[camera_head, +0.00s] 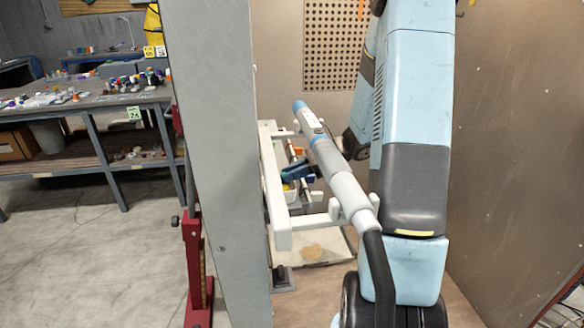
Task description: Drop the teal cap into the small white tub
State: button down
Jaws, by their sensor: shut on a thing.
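I cannot make out the teal cap or the small white tub in the head view. A small yellow and white thing (289,187) shows in part behind the white rack, too covered to name. A dark blue shape (299,171) is just above it, and I cannot tell what it belongs to. My light blue and grey arm fills the right of the middle. My gripper itself does not show clearly; the lower end of my forearm goes behind the grey tube.
A grey tube-shaped tool (337,168) with a black hose lies across a white rack (276,190) in front of my arm. A grey post (217,150) blocks the view left of it. A cluttered bench (85,100) stands at far left. A brown wall (515,130) closes the right.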

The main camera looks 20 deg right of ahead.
jog(key=c, duration=0.9)
grip_release()
jog(key=shift+c, duration=0.2)
jog(key=shift+d, duration=0.1)
jog(key=v, duration=1.3)
jog(key=shift+d, duration=0.25)
jog(key=shift+s, duration=0.1)
